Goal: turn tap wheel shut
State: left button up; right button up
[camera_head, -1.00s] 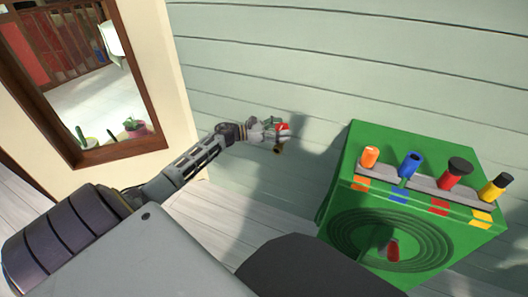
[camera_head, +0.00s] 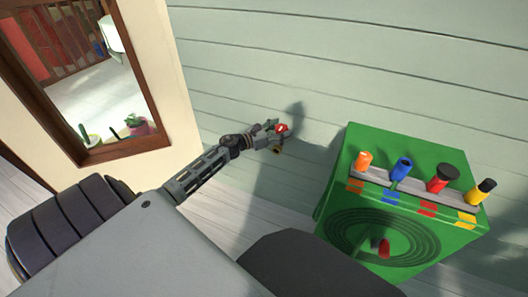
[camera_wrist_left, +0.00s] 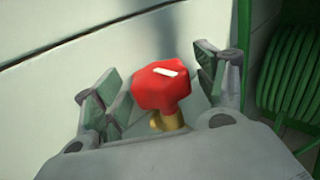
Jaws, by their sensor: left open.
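The red tap wheel (camera_head: 282,129) sits on a brass tap (camera_head: 275,150) at the pale green plank wall. In the left wrist view the wheel (camera_wrist_left: 162,86) is a red knob with a white mark on top, above its brass stem (camera_wrist_left: 167,121). My left gripper (camera_head: 272,128) is at the tap. In the left wrist view its fingers (camera_wrist_left: 160,88) stand apart, one on each side of the wheel, with a gap visible on the right. Whether the left finger touches the wheel is unclear. My right gripper is not in view.
A green hose box (camera_head: 335,205) with a coiled hose stands right of the tap, with several coloured nozzles in a grey rack (camera_head: 420,190) on top. A brown-framed window (camera_head: 150,95) is at the left. The wall between tap and box is clear.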

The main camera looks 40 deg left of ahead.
pick_arm(q)
jog(key=shift+d+r+n+t+y+p, duration=0.1)
jog(key=shift+n+t+y+p, duration=0.4)
jog(key=shift+n+y+p, duration=0.8)
jog(key=shift+n+t+y+p, duration=0.3)
jog(key=shift+n+y+p, duration=0.35)
jog(key=shift+y, duration=1.05)
jog(key=shift+n+y, duration=1.05)
jog(key=shift+y, duration=0.35)
jog(key=shift+n+y+b, duration=0.6)
jog(key=shift+n+y, duration=0.5)
jog(key=shift+y, duration=0.8)
jog(key=s+d+f+n+g+y, duration=0.1)
jog(key=s+n, duration=0.3)
jog(key=s, duration=1)
jog(key=shift+d+f+g, duration=0.25)
jog(key=shift+d+g, duration=0.05)
jog(key=shift+d, duration=0.25)
